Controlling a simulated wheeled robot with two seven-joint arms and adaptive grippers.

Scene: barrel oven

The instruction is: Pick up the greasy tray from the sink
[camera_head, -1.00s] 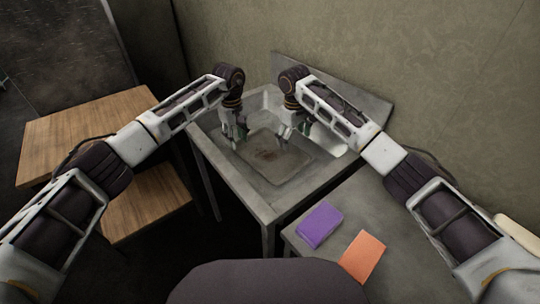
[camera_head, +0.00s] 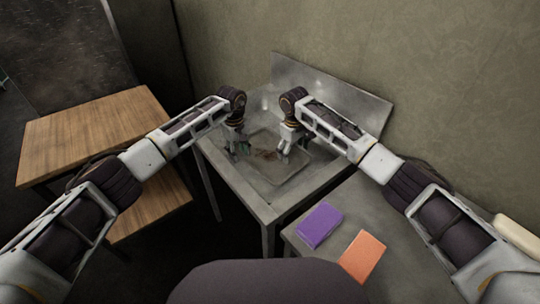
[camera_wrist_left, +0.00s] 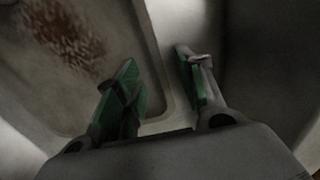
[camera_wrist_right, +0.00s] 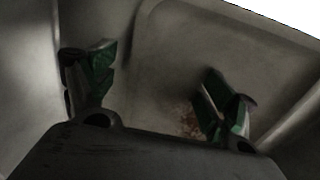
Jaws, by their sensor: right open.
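The greasy tray (camera_head: 283,174) is a shallow grey-beige tray with reddish-brown stains, lying in the metal sink (camera_head: 312,172). My left gripper (camera_head: 240,149) is at the tray's left side. In the left wrist view its fingers (camera_wrist_left: 156,64) are apart, one on each side of the tray's rim (camera_wrist_left: 150,60). I cannot tell whether any finger touches the rim.
The sink's raised back panel (camera_head: 335,92) stands close behind the grippers. A purple block (camera_head: 319,225) and an orange block (camera_head: 362,256) lie on the grey counter (camera_head: 375,205) at front right. A wooden table (camera_head: 90,128) stands to the left.

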